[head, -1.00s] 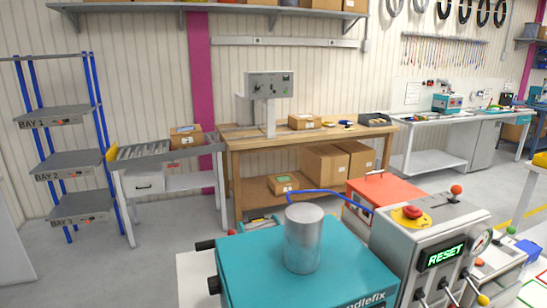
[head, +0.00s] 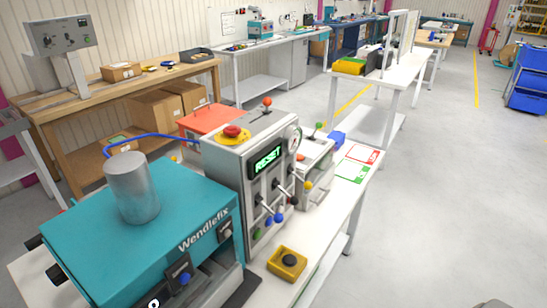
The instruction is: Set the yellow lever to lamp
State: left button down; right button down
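A grey control box (head: 225,165) stands on the white bench and its display (head: 267,159) reads RESET. The yellow knob (head: 308,186) is at the right end of the row. Its lever's position and any lamp label are too small to read. Neither of my grippers shows clearly in the head view. A grey rounded shape at the bottom right edge cannot be made out.
A teal Wendlefix machine (head: 180,210) with a metal cylinder (head: 132,188) stands left of the control box. A yellow box with a black button (head: 287,262) lies on the bench in front. Red and green framed cards (head: 362,154) lie farther right. Open floor lies to the right.

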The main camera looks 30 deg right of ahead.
aim_at(308, 186)
jog(key=k+z, duration=0.15)
jog(key=z, duration=1.1)
